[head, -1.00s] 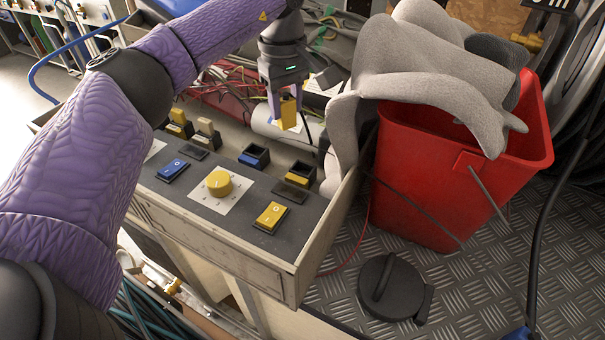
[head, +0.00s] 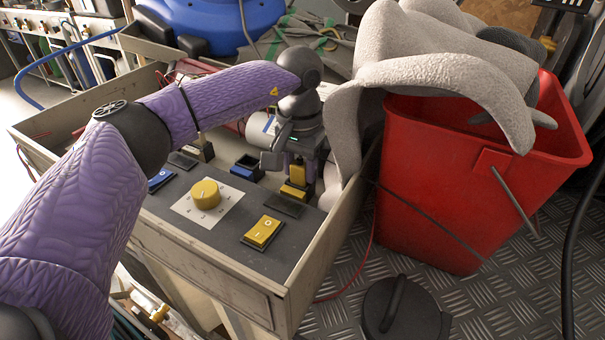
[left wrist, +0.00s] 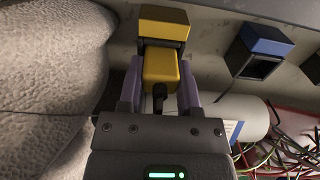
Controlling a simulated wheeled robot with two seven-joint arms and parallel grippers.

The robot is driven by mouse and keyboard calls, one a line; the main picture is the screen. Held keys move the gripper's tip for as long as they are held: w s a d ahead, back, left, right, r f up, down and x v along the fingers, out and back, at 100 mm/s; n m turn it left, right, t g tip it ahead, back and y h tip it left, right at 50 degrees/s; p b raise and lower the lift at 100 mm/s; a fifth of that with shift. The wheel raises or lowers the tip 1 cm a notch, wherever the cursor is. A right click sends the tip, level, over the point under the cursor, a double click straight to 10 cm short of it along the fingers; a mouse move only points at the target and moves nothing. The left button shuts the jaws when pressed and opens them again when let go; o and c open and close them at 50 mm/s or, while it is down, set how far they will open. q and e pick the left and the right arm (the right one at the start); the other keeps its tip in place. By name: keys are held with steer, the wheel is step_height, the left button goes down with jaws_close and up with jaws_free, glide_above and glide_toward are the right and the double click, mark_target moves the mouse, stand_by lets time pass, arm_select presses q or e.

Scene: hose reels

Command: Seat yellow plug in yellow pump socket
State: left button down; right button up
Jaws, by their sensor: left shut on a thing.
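My left gripper (head: 298,165) is shut on the yellow plug (head: 298,174), low over the right end of the dark control panel. In the left wrist view the purple fingers (left wrist: 158,90) grip the yellow plug (left wrist: 160,68) from both sides, with a dark cable stub facing the camera. The yellow pump socket (left wrist: 163,25), with its yellow top and dark body, is directly ahead and lined up with the plug. It also shows in the head view (head: 292,192) just below the plug. The plug's front end is hidden, so I cannot tell how deep it sits. My right gripper is not in view.
A blue-topped socket (head: 247,167) stands left of the yellow one. A grey textured cloth (left wrist: 45,70) hangs close beside the gripper, over the red bucket (head: 470,180). A white cylinder (left wrist: 243,118) and loose wires (left wrist: 285,150) lie behind. A yellow knob (head: 205,193) and rocker switch (head: 262,232) are nearer.

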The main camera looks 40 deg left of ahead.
mark_target(300, 164)
arm_select(q)
steer(key=shift+r, duration=0.1)
steer(key=shift+c, duration=1.4)
jaws_free()
step_height(300, 164, up, 12)
steer(key=p, duration=0.6)
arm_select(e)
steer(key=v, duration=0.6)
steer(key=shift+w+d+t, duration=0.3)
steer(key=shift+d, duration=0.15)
